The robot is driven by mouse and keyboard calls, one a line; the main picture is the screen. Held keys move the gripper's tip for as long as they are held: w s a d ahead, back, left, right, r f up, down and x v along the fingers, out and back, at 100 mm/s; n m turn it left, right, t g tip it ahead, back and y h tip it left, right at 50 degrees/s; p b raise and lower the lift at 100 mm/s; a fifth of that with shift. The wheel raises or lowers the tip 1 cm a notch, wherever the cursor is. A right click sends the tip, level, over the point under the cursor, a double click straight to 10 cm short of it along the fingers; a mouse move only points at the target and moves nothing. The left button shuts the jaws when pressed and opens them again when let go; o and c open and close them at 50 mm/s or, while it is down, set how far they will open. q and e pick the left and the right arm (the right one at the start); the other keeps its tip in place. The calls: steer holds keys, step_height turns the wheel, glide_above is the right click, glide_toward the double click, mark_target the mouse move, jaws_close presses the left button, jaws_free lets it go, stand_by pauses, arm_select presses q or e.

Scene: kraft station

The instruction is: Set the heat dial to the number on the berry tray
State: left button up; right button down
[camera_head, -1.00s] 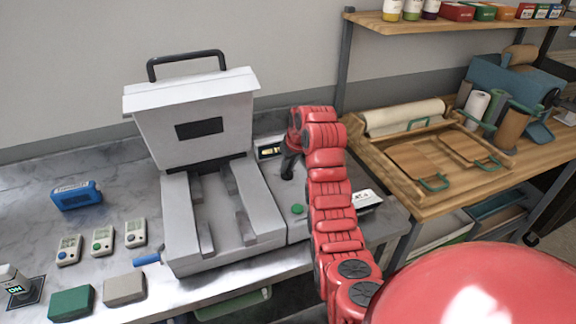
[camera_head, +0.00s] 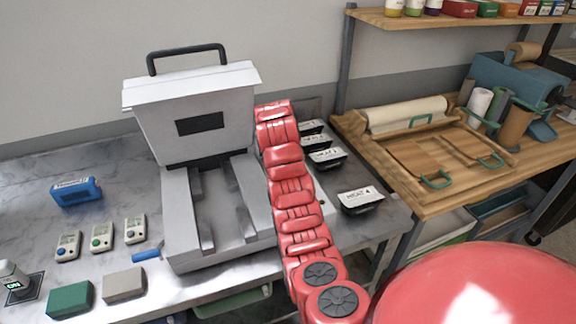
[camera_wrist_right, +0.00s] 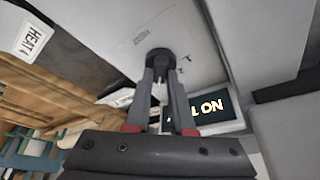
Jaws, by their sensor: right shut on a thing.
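In the right wrist view my right gripper (camera_wrist_right: 160,78) is shut on a round black dial (camera_wrist_right: 160,58) on a light grey panel (camera_wrist_right: 185,25). Small marks on the panel beside the dial are too small to read. A dark display (camera_wrist_right: 207,108) right of the fingers shows lit letters ending in "ON". In the head view my right arm hides the gripper and dial. A black tray with a white label (camera_head: 361,198) sits right of the arm; its label seems to read "HEAT 4". More labelled trays (camera_head: 327,158) stand behind it. I cannot tell which is berry. My left gripper is out of view.
The grey sealing machine (camera_head: 180,215) stands left of my arm with its lid raised. Several small devices (camera_head: 102,236), a blue box (camera_head: 76,192) and two blocks (camera_head: 70,300) lie on the left counter. Wooden trays (camera_head: 430,150) are on the right bench.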

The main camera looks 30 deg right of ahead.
steer(key=m+g+b, duration=0.1)
steer(key=m+b, duration=0.1)
steer(key=b, duration=0.1)
steer(key=shift+w+f+m, duration=0.1)
steer(key=shift+f+m, duration=0.05)
steer(key=shift+m, duration=0.25)
steer(key=shift+m+h+b, duration=0.3)
steer(key=shift+m+b, duration=0.25)
steer(key=shift+m, duration=0.05)
steer(key=shift+g, duration=0.3)
steer(key=c, duration=0.8)
jaws_free()
